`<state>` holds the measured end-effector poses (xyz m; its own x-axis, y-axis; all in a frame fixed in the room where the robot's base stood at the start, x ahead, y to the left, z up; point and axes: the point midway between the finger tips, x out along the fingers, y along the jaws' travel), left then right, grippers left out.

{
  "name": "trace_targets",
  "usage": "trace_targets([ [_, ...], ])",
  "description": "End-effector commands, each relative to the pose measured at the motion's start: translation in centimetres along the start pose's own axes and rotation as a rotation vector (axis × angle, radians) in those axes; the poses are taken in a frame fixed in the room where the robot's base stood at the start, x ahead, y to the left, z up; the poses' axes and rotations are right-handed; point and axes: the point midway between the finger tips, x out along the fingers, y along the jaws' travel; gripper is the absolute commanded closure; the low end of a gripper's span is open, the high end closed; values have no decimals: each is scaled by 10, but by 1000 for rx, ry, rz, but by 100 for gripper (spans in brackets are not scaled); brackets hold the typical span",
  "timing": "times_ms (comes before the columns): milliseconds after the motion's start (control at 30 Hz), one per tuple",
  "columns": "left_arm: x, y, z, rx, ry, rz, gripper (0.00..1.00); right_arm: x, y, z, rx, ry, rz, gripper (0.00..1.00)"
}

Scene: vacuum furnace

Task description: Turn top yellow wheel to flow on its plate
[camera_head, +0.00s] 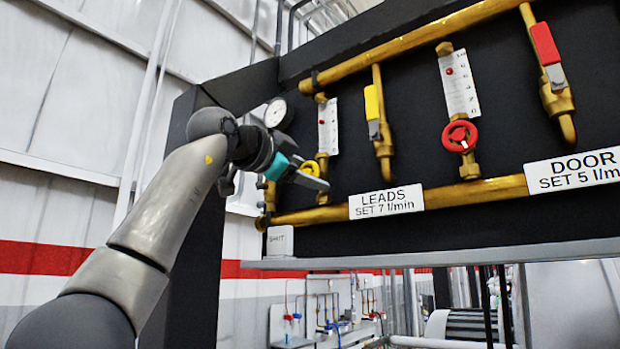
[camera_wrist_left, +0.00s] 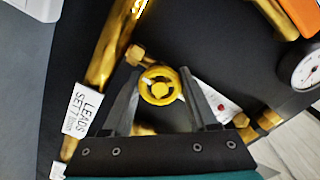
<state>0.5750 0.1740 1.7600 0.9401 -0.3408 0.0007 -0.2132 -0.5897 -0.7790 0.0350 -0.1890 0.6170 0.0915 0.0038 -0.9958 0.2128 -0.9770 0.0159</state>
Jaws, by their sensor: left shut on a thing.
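The yellow wheel (camera_head: 311,169) sits on the left vertical brass line, below its white flow scale (camera_head: 328,127). My left gripper (camera_head: 318,180) reaches it from the left and covers part of it. In the left wrist view the yellow wheel (camera_wrist_left: 159,86) lies between the two dark fingertips of my left gripper (camera_wrist_left: 158,82), which are shut on it. The plate (camera_head: 386,202) below reads LEADS SET 7 l/min; it also shows in the left wrist view (camera_wrist_left: 82,110). A red dot shows on the flow scale, but its number is too small to read. My right gripper is not in view.
A red wheel (camera_head: 460,136) sits on a second line to the right, with a plate (camera_head: 572,171) reading DOOR SET 5 l/min. A yellow-handled valve (camera_head: 373,103), a red-handled valve (camera_head: 545,45) and a round gauge (camera_head: 275,112) are nearby. A lower brass pipe (camera_head: 470,193) runs beneath.

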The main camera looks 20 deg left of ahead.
Motion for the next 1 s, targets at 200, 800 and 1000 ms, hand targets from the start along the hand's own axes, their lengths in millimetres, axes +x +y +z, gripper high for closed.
trace_targets([
  [200,0,0,0,-79,0,0,96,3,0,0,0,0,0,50],
  [800,0,1,0,-109,-1,2,39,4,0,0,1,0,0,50],
  [1000,0,1,0,-108,-1,2,16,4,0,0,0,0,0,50],
])
